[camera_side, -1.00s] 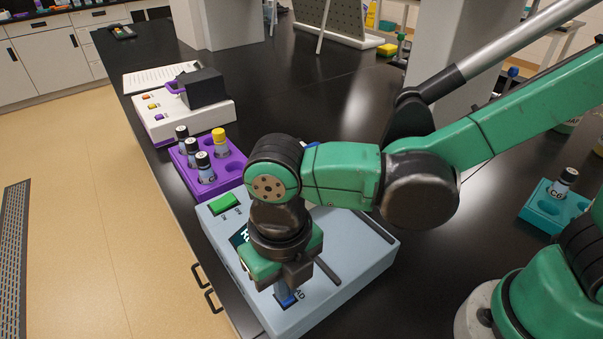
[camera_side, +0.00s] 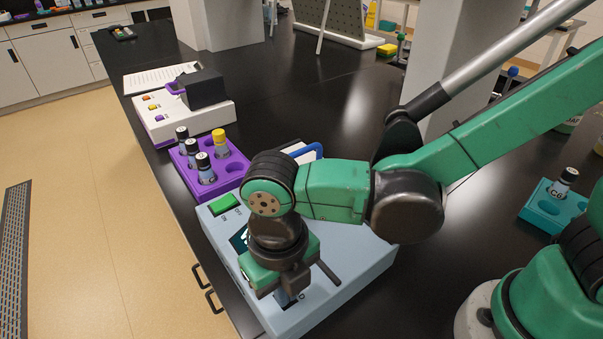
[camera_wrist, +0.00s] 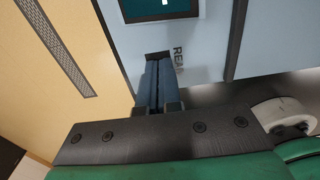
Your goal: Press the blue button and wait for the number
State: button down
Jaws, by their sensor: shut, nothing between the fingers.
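The light blue-grey instrument (camera_side: 345,275) stands at the bench's left edge. Its green button (camera_side: 224,204) is at the far end, and a dark screen (camera_side: 239,238) is partly behind my gripper. In the wrist view the teal screen (camera_wrist: 160,9) is cut off at the top, with a small white mark on it. My gripper (camera_side: 284,299) is shut and points down at the near end of the instrument. In the wrist view its shut fingers (camera_wrist: 158,64) are beside the READ label (camera_wrist: 179,62) and cover the blue button's place. I cannot tell whether they touch the button.
A purple rack (camera_side: 232,168) with several vials stands beyond the instrument. A white device (camera_side: 190,120) with small coloured buttons is further back. A teal rack (camera_side: 540,206) with a vial is at the right. The bench middle is clear.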

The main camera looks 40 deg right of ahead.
jog(key=shift+f, duration=0.4)
notch_tip(320, 180, up, 9)
jog(key=shift+w+f, duration=0.1)
dwell(0.8)
jog(key=w+d+m+t, duration=0.2)
jog(key=d+m, duration=0.8)
jog(key=m, duration=0.8)
jog(key=w+d+m+t, duration=0.2)
jog(key=d+m+t, duration=0.3)
jog(key=d+m, duration=0.5)
jog(key=m, duration=0.8)
jog(key=shift+w+d, duration=0.15)
jog(key=shift+d, duration=0.15)
